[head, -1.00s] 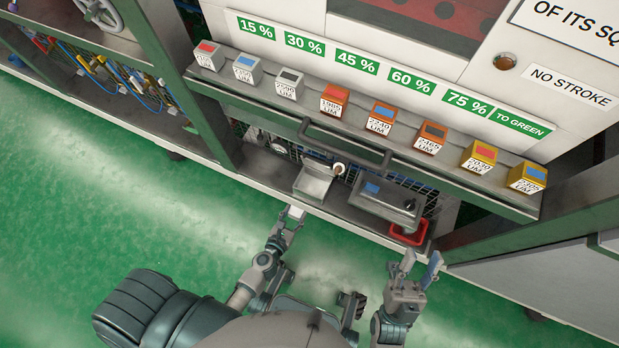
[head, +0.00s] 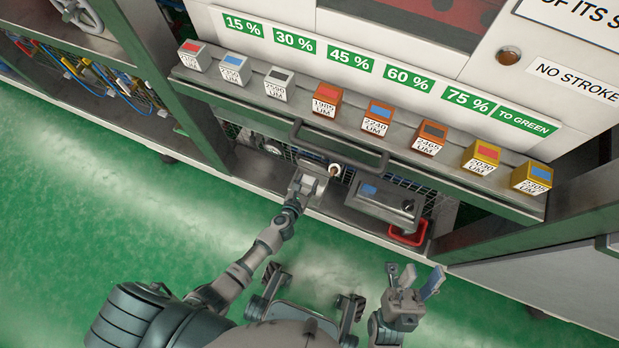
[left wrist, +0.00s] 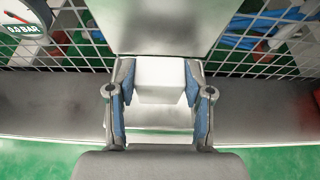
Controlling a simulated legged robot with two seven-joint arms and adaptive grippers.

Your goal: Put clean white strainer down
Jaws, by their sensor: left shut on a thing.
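The white strainer (left wrist: 160,80) shows in the left wrist view as a plain white block between the blue pads of my left gripper (left wrist: 160,100). The gripper is shut on it. In the head view my left gripper (head: 299,192) reaches to an open grey metal box (head: 311,168) on the low shelf, and the strainer is mostly hidden there. In the left wrist view a grey metal plate (left wrist: 175,28) rises right behind the block. I cannot tell whether the block touches the box floor. My right gripper (head: 413,278) is open and empty above the green floor.
A closed grey case (head: 385,205) and a red tray (head: 408,235) stand to the right on the low shelf (head: 260,175). A bar handle (head: 338,150) and a ledge with several labelled blocks (head: 326,98) overhang it. A gauge (left wrist: 25,18) and wire mesh are behind.

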